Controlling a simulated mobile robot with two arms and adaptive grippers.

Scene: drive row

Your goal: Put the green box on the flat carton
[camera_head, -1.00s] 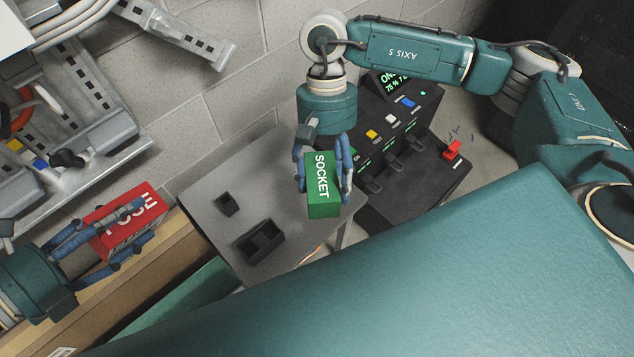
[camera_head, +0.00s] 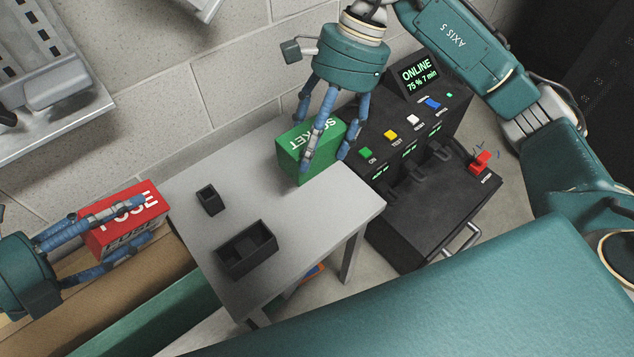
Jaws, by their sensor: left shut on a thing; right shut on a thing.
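The green box (camera_head: 290,157), labelled SOCKET, is in my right gripper (camera_head: 326,160), which is shut on it from above with its fingers around the sides. The box is tilted in the picture, at the far side of the grey table; I cannot tell whether it touches the top. My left gripper (camera_head: 140,222) is shut on a red box (camera_head: 152,191) labelled FUSE, at the left. A flat brown, carton-coloured surface (camera_head: 112,294) lies below the red box, partly hidden by it and the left gripper. I cannot tell for sure that it is the flat carton.
The grey table (camera_head: 325,215) carries a small black holder (camera_head: 209,199) and a larger two-compartment black holder (camera_head: 246,250). A black console (camera_head: 425,185) with buttons, levers and an ONLINE screen stands right of it. The table's front right part is clear. A block wall is behind.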

